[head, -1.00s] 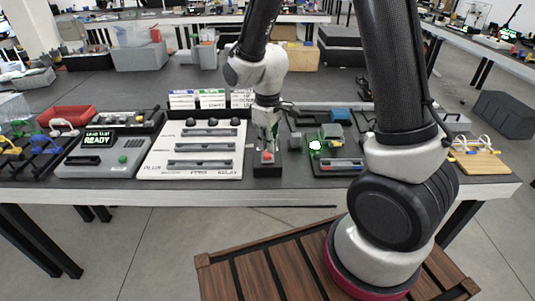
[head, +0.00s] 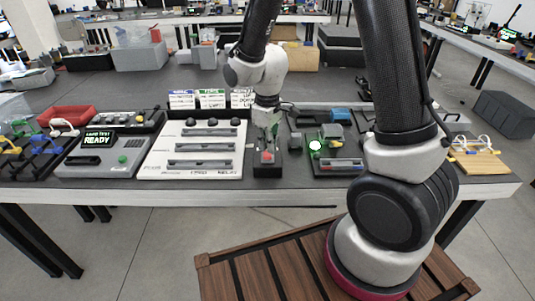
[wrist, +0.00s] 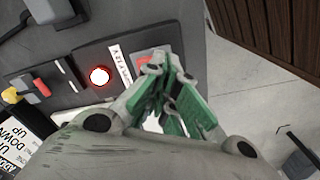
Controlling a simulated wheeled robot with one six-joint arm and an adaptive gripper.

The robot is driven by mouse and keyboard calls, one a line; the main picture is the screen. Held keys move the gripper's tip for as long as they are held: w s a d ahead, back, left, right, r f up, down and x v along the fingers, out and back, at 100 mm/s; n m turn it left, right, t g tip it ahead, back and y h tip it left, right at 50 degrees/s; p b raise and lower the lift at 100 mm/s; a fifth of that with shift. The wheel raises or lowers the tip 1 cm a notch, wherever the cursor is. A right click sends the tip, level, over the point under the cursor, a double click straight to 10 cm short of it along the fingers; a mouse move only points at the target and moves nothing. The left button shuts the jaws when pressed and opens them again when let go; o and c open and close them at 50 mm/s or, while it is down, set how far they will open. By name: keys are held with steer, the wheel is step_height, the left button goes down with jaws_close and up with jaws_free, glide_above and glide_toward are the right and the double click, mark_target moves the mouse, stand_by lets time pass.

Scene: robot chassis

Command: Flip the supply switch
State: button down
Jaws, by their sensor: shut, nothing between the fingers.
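A dark narrow switch box (head: 267,171) stands near the table's front edge, with a red switch (head: 267,157) on its top. My gripper (head: 267,145) points down just over this box, behind the red switch in the head view. In the wrist view, the green-padded fingers (wrist: 165,68) are together and hold nothing. Their tips are at the red switch (wrist: 147,60) and partly hide it. I cannot tell whether they touch it or which way it is set. A lit red lamp (wrist: 99,76) and a white label (wrist: 120,66) lie beside it on the box.
Upright label cards (head: 211,98) stand behind. A grey console (head: 80,171) with a READY screen is farther left.

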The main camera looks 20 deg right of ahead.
mark_target(268, 155)
steer(key=shift+f, duration=1.1)
stand_by(0.4)
steer(key=shift+r, duration=3.5)
steer(key=s+d+r+m+t, duration=0.2)
steer(key=s+d+r+m, duration=0.2)
steer(key=s+d+r, duration=0.3)
steer(key=s+d+r+m+t, duration=0.2)
steer(key=s+d+r+m, duration=0.2)
steer(key=s+d+r, duration=0.3)
steer(key=s+r, duration=0.4)
steer(key=s, duration=0.1)
steer(key=shift+d+r, duration=0.25)
steer(key=shift+d, duration=0.15)
